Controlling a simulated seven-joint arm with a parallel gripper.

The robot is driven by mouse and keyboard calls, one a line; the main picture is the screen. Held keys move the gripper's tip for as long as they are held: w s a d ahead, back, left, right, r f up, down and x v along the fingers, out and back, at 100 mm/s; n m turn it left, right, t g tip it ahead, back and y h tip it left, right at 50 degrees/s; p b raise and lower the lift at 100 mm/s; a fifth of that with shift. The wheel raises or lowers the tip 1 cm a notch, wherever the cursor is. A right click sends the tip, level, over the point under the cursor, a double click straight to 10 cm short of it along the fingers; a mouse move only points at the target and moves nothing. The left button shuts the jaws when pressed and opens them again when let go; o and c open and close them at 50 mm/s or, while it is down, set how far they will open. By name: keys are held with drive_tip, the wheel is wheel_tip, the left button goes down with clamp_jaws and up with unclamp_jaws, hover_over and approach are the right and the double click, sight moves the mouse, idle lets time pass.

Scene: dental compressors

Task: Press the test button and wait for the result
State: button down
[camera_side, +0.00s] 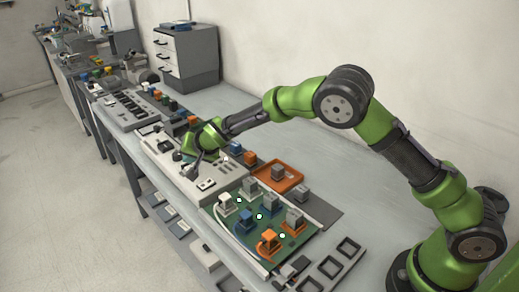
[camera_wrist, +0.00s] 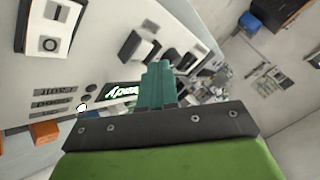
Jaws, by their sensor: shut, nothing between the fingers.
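The light grey test panel (camera_side: 163,152) lies on the bench in the side view, and it also fills the left of the wrist view (camera_wrist: 95,55). A dark display (camera_wrist: 128,90) has lit white text, upside down, seemingly "Ready". My gripper (camera_wrist: 159,68) is shut and empty above the panel, its fingertips partly covering the display's edge. In the side view my gripper (camera_side: 192,166) is small and contact is unclear.
A green board (camera_side: 262,225) with several coloured blocks and lit white dots lies in front of the panel. An orange tray (camera_side: 292,181) holds a grey block. Black rocker-like parts (camera_wrist: 140,46) stick up from the panel. A drawer cabinet (camera_side: 185,58) stands behind.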

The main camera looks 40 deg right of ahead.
drive_tip(key=shift+f, duration=0.1)
drive_tip(key=shift+f, duration=0.35)
drive_tip(key=shift+f, duration=0.5)
idle(0.8)
drive_tip(key=shift+r, duration=0.9)
drive_tip(key=shift+r, duration=0.1)
drive_tip(key=shift+r, duration=2.45)
